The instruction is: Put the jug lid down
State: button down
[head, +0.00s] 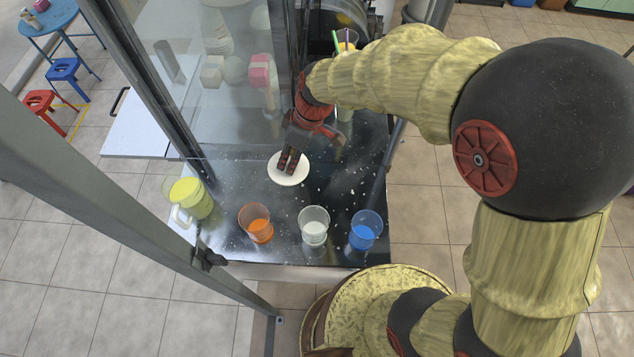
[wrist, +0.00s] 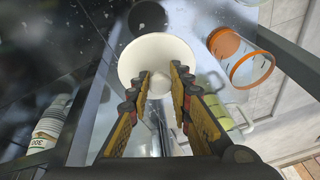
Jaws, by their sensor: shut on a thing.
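The jug lid (head: 279,175) is a round white disc over the dark counter, behind the row of cups in the head view. My gripper (head: 289,163) points down and is shut on its middle. In the wrist view the lid (wrist: 158,50) lies between and beyond my two fingertips (wrist: 160,76), which close on a small pale knob. A dark round patch, perhaps its shadow, shows beyond it. I cannot tell surely whether the lid touches the counter. The jug (head: 190,198), with yellow-green contents and a white handle, stands at the counter's left edge.
An orange cup (head: 258,226), a clear cup (head: 314,232) and a blue cup (head: 364,234) stand along the counter's front edge. A glass panel with a metal frame (head: 160,95) rises at the left. Bare speckled counter (head: 335,185) lies right of the lid.

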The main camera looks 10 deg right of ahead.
jog(key=shift+w+d+f, duration=0.2)
jog(key=shift+d+f, duration=0.2)
jog(key=shift+f, duration=0.3)
notch_tip(320, 180, down, 9)
jog(key=shift+f+b, duration=0.15)
jog(key=shift+b, duration=0.45)
jog(key=shift+f, duration=0.15)
jog(key=c, duration=1.6)
grip_release()
